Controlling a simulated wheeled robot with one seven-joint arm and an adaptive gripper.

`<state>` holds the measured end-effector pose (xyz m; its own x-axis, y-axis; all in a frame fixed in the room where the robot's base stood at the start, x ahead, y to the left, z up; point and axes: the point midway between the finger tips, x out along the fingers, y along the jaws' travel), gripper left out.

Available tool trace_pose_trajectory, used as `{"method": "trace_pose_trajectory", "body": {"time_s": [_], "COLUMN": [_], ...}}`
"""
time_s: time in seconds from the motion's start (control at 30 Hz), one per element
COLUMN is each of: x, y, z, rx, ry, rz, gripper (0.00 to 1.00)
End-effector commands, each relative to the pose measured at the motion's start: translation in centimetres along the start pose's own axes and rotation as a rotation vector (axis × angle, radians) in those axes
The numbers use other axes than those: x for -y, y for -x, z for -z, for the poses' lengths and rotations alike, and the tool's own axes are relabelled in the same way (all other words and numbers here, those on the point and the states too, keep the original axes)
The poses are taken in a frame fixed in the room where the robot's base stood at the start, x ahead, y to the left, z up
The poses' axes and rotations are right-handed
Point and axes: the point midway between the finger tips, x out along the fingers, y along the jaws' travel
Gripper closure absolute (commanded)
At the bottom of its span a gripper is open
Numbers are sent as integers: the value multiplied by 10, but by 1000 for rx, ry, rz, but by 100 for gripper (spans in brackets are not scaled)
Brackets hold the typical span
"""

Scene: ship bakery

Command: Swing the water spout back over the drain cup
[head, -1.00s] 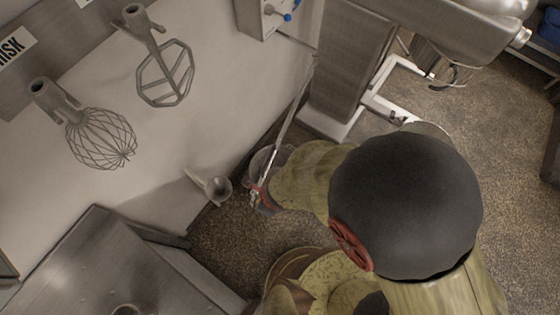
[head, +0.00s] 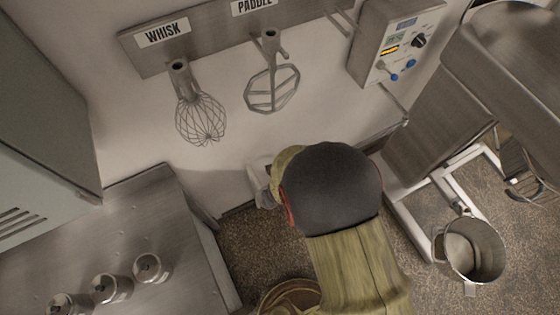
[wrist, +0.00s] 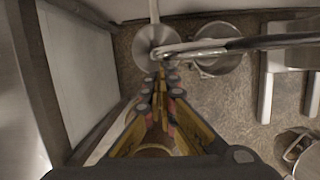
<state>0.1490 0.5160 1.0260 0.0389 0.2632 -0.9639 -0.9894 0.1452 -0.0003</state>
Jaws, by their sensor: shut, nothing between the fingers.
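In the wrist view the water spout (wrist: 255,43) is a shiny metal tube coming in from the right edge. Its free end lies over the round metal drain cup (wrist: 144,38) on the wall side. My gripper (wrist: 161,74) is shut and empty, its fingertips just below the spout's end in the picture. I cannot tell whether they touch the spout. In the head view my arm hides most of the spout, the drain cup and my fingertips.
A metal bucket (wrist: 222,62) stands right of the drain cup, partly under the spout. A steel table (head: 150,215) with several cans is at the left. A whisk (head: 200,118) and paddle (head: 272,90) hang on the wall.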

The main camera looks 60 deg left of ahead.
Motion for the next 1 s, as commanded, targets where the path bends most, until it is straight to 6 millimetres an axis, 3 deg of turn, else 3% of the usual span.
{"method": "trace_pose_trajectory", "body": {"time_s": [0.4, 1.0], "x": [-3, -4], "y": [-6, -5], "z": [-27, -36], "rx": [3, 14], "ry": [-37, -38], "rz": [9, 9], "gripper": [100, 100]}}
